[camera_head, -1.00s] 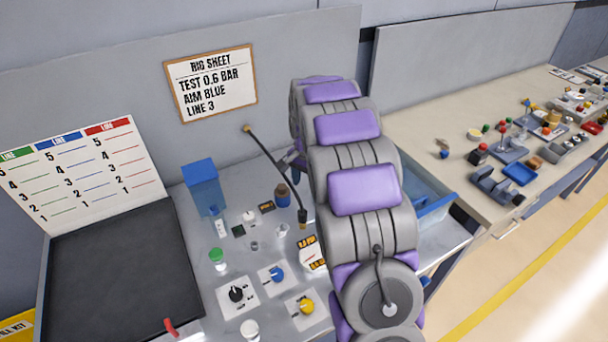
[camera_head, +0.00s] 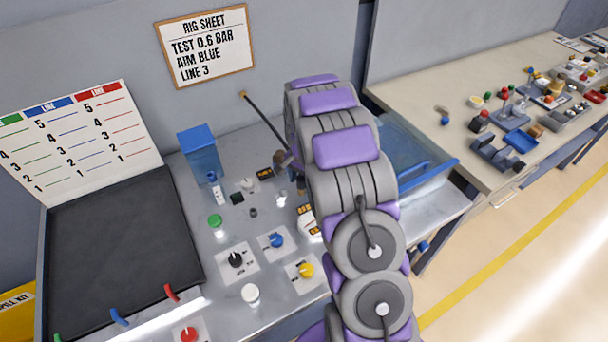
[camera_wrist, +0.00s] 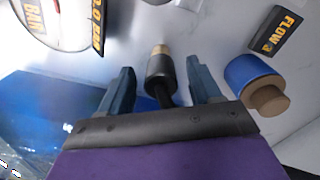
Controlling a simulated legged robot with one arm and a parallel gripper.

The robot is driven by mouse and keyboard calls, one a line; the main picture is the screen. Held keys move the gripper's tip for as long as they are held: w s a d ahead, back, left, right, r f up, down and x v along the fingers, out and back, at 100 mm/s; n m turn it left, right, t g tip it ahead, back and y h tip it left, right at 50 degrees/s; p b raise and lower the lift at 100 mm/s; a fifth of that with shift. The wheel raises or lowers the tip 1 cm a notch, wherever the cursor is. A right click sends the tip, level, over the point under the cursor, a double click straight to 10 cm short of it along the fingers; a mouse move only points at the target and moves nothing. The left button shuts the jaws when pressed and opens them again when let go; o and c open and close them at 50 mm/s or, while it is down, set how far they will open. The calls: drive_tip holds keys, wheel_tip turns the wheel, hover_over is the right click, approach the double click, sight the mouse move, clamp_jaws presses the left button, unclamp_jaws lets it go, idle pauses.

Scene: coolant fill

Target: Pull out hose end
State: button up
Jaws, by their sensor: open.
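The black hose (camera_head: 262,118) comes from a fitting on the back wall in the head view and runs down behind my arm. In the wrist view the hose end (camera_wrist: 161,72), a black sleeve with a brass tip, lies between the two fingers of my gripper (camera_wrist: 159,80). The fingers are open, with a gap on both sides of the sleeve. I cannot tell whether the brass tip is seated in something.
A gauge (camera_wrist: 60,20) is at upper left, and a clear blue bin (camera_wrist: 45,115) at left.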

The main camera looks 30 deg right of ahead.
sight(301, 178)
drive_tip(key=shift+a, duration=0.55)
drive_tip(key=shift+c, duration=0.2)
drive_tip(key=shift+d, duration=0.7)
drive_tip(key=c, duration=0.6)
drive_tip(key=shift+c, duration=0.7)
drive_tip(key=shift+a, duration=0.35)
drive_tip(key=c, duration=0.3)
drive_tip(key=o, duration=0.5)
drive_tip(key=shift+c, duration=0.2)
drive_tip(key=c, duration=0.3)
drive_tip(key=shift+r, duration=0.4)
drive_tip(key=shift+r+p, duration=1.05)
drive_tip(key=shift+r, duration=1.35)
